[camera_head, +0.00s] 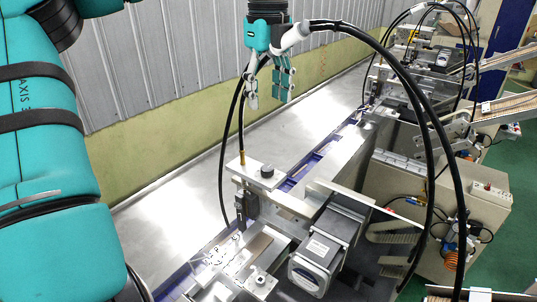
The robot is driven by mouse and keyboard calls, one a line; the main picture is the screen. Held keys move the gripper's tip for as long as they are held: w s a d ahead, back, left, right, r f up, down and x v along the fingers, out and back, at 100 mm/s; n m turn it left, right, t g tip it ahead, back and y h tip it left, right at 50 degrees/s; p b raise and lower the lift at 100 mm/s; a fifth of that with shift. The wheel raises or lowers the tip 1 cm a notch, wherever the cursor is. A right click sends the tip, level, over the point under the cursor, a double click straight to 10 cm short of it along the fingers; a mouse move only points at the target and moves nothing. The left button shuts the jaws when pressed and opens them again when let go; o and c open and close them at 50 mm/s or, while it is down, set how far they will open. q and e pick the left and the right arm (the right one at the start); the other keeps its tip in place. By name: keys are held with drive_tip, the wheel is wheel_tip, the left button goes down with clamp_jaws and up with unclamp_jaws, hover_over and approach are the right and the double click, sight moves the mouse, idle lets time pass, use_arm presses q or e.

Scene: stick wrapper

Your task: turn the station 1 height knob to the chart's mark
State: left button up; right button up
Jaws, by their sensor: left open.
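The nearest station has a small black round knob (267,171) on top of a flat silver bracket. It looks like the height knob, but its pointer and any markings are too small to read. No chart can be made out. My left gripper (267,92) is teal and grey and points down, high above and apart from the knob. Its fingers are spread with nothing between them. My right gripper is not in view.
Black cables (415,90) arch from beside my gripper over the station to the right. A grey motor box (325,245) stands right of the bracket. A second station (437,60) stands farther back. A corrugated wall (160,60) runs behind; the metal table (180,215) is bare at left.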

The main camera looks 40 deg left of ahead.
use_arm(q)
wheel_tip(320, 180, down, 5)
drive_tip(key=p, duration=0.3)
hover_over(267, 168)
wheel_tip(267, 168, down, 6)
drive_tip(key=shift+r, duration=0.2)
wheel_tip(267, 168, down, 4)
drive_tip(key=shift+f+p, duration=0.1)
drive_tip(key=shift+p, duration=0.75)
drive_tip(key=shift+f, duration=0.8)
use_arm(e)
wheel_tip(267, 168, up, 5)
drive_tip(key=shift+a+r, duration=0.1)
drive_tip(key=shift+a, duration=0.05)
use_arm(q)
drive_tip(key=shift+c, duration=0.3)
